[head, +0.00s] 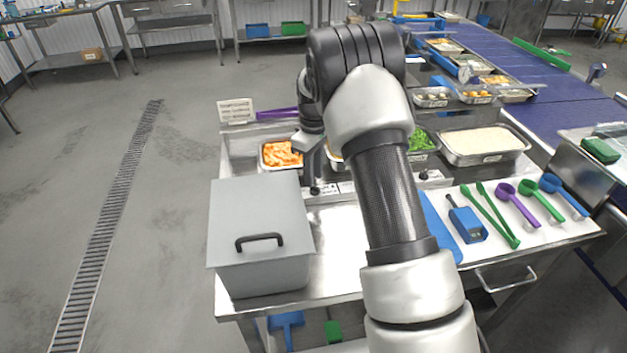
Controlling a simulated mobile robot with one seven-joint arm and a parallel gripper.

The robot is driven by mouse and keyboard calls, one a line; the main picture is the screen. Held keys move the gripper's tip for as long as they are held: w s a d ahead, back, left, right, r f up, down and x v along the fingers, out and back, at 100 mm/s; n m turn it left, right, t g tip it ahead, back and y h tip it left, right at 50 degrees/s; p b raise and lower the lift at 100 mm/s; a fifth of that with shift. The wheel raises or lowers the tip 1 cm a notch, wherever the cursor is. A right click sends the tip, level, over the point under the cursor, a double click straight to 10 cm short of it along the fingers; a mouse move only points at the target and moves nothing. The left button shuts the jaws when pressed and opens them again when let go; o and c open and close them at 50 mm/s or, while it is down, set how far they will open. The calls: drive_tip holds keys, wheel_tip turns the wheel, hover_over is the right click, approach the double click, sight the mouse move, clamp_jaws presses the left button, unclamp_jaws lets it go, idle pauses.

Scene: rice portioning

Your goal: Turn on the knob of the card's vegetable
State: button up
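A small white card (236,110) with lines of print stands at the back left of the steel counter; its text is too small to read. A pan of orange pieces (283,154) sits in the counter's left well. A pan of chopped green vegetable (421,139) shows right of my arm, and another pan is mostly hidden behind the arm. A small dark knob (423,174) shows on the front panel below the green pan. My gripper (314,182) points down at the front panel, right of the orange pan. Its fingertips are too small to read, and any knob there is hard to separate from them.
A grey lidded box (260,236) stands at the front left of the counter. A large rice pan (482,144) sits at the right. Green tongs (492,215), a blue device (467,224) and several scoops lie on the white board. My arm covers the counter's middle.

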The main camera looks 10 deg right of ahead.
sight(315, 189)
drive_tip(key=shift+f, duration=1.4)
clamp_jaws()
